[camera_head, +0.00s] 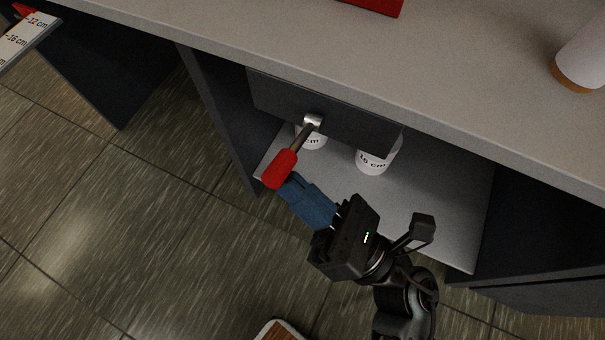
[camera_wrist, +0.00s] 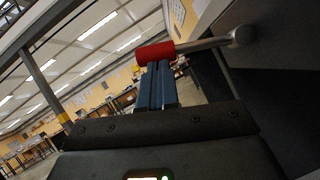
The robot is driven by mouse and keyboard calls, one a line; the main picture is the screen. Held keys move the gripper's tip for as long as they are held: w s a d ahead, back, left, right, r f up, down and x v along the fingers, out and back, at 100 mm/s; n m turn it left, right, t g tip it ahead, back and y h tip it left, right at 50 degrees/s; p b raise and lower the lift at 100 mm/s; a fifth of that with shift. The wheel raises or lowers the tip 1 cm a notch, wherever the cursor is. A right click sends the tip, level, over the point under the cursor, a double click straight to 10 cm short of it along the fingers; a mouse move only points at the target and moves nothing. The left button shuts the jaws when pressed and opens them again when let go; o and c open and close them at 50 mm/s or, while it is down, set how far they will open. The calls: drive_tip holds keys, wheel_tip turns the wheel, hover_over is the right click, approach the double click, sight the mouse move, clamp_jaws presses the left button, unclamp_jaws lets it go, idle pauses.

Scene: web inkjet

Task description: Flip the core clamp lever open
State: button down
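The core clamp lever has a red grip (camera_head: 280,168) on a metal rod (camera_head: 303,140). The rod runs from a silver pivot (camera_head: 313,122) on a dark panel under the counter, slanting down and left to the grip. In the wrist view the red grip (camera_wrist: 154,53) lies across the top of the fingers, with its rod (camera_wrist: 205,44) running right to the pivot (camera_wrist: 242,36). My gripper (camera_head: 286,183) has blue fingers, side by side and looking shut, with nothing visible between them. The fingertips (camera_wrist: 158,64) are at the grip's edge; whether they touch it is unclear.
White cores labelled in cm, one reading 16 cm (camera_head: 374,160), stand on the shelf (camera_head: 420,205) behind and below the dark panel (camera_head: 325,110). The counter (camera_head: 300,45) overhangs above. A white roll (camera_head: 583,58) stands on it at right. The floor at left is open.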

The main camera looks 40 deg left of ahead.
drive_tip(key=shift+w+a+r+m+t+h+p, duration=0.15)
drive_tip(key=shift+r+m+t+p, duration=0.4)
drive_tip(key=shift+m+p, duration=0.3)
drive_tip(key=shift+s+d+r+m+t+h+p, duration=0.15)
drive_tip(key=shift+r+m+t+p, duration=0.4)
drive_tip(key=shift+m, duration=0.4)
drive_tip(key=shift+w+a+r, duration=0.1)
drive_tip(key=shift+w, duration=0.05)
